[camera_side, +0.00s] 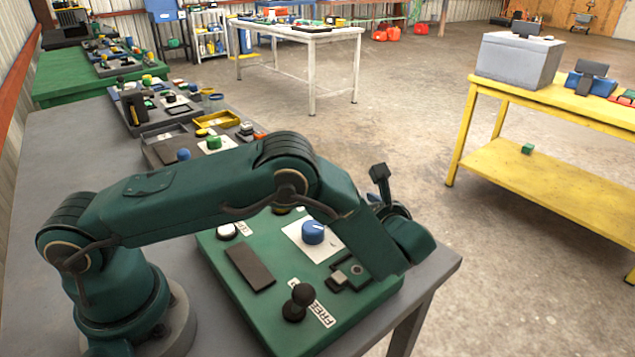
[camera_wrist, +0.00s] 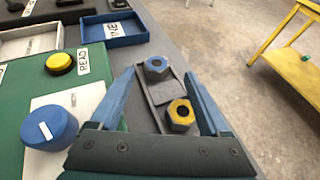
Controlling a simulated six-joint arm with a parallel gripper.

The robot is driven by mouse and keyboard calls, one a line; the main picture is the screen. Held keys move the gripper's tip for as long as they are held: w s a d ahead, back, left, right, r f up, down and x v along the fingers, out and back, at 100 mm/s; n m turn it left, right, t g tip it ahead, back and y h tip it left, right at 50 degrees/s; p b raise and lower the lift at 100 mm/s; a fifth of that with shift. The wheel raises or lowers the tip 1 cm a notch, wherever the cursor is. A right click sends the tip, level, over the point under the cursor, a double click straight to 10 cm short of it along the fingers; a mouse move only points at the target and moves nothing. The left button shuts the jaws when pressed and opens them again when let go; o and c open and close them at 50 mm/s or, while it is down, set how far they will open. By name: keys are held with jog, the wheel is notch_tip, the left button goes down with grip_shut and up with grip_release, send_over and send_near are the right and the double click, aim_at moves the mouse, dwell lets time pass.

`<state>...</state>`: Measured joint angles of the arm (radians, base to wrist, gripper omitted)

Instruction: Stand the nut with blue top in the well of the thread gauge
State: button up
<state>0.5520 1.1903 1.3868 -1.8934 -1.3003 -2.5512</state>
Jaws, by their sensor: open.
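The nut with blue top (camera_wrist: 156,67) sits at the far end of a narrow dark grey tray (camera_wrist: 147,98) in the wrist view. A nut with yellow top (camera_wrist: 181,112) is in the same tray, nearer to me. My gripper (camera_wrist: 156,72) is open and empty, its two blue fingers reaching out on either side of the tray. I cannot tell its height above the nuts. In the side view my arm hides the fingers and both nuts. A dark block with a round feature (camera_side: 350,274) on the green panel may be the thread gauge; I cannot be sure.
The green panel (camera_side: 228,262) carries a blue knob (camera_side: 313,232), a black knob stick (camera_side: 299,302) and a dark plate (camera_side: 250,266). In the wrist view, a yellow button (camera_wrist: 59,64), a blue tray (camera_wrist: 112,30) and a grey tray (camera_wrist: 30,46) are at the left.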

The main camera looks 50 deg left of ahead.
jog(key=w+d+r+m+t+h, duration=0.4)
jog(key=r+m+h, duration=0.1)
jog(key=r+m, duration=0.35)
jog(key=w+d+r+m+t+h, duration=0.3)
jog(key=d+r+m+h, duration=0.15)
jog(key=r+m, duration=0.4)
jog(key=s+d+r+m+g+h, duration=0.1)
jog(key=s+r+m+h, duration=0.1)
jog(key=s+m, duration=0.6)
jog(key=s+r+m+g+h, duration=0.1)
jog(key=s+m+h, duration=0.3)
jog(key=s+m, duration=0.5)
jog(key=m+g, duration=0.1)
jog(key=m, duration=0.4)
jog(key=shift+s+d+r, duration=0.3)
jog(key=shift+d+r, duration=0.05)
jog(key=shift+d, duration=0.05)
jog(key=shift+o, duration=0.4)
jog(key=s+a+f+m+g+y, duration=0.1)
jog(key=s+a+f+m+g, duration=0.1)
jog(key=s+m, duration=0.3)
jog(key=s+a+f+m+g+y, duration=0.1)
jog(key=s+a+f+m+y, duration=0.1)
jog(key=s+a+f+m, duration=0.3)
jog(key=s, duration=0.4)
jog(key=shift+s+f+g, duration=0.2)
jog(key=shift+f+g, duration=0.05)
jog(key=shift+g, duration=0.15)
